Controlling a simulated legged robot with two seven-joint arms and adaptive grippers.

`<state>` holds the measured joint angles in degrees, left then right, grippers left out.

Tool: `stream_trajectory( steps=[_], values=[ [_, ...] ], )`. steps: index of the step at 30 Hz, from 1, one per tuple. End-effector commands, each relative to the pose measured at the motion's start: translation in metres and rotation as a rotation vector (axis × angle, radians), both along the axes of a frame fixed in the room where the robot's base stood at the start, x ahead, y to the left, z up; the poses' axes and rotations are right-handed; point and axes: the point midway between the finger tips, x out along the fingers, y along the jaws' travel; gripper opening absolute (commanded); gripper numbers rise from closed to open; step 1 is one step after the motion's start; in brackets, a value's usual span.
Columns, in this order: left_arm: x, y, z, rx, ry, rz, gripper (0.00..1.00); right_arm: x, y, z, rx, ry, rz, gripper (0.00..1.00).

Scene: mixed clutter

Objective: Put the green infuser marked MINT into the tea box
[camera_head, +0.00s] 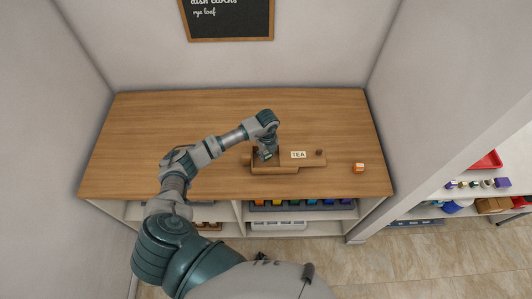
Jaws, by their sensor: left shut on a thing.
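The tea box (312,162) is a low wooden box with a white TEA label, on the wooden counter right of the middle. My left gripper (266,154) is at the left part of the tea box, pointing down. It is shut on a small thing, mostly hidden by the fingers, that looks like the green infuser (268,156). Its MINT marking cannot be read, and I cannot tell whether it touches the box. My right gripper is not in view.
A small orange and white block (359,168) stands on the counter (170,115) to the right. A small dark brown thing (319,152) is at the box's right end. The back and left of the counter are clear. Shelves below hold several coloured items.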

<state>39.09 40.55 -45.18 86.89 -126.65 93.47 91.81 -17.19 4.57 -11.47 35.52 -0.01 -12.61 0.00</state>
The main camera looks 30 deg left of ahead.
Motion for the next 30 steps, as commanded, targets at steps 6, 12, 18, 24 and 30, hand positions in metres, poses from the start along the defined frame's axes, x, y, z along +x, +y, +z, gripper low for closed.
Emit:
stream_trajectory(
  steps=[6,12,18,24,30],
  values=[
    [0.0,0.001,-0.008,0.0,0.001,0.0,0.13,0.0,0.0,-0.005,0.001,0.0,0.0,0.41],
    [0.0,0.001,-0.014,0.0,0.001,0.0,0.13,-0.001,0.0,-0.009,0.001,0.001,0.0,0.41],
    [0.0,0.001,-0.02,0.0,0.001,-0.001,0.13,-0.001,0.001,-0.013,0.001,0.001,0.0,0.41],
    [0.0,0.001,-0.026,0.0,0.001,0.0,0.13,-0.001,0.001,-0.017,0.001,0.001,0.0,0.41],
    [0.0,0.001,-0.032,-0.001,0.0,0.0,0.13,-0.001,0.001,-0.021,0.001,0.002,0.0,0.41]
  ],
)
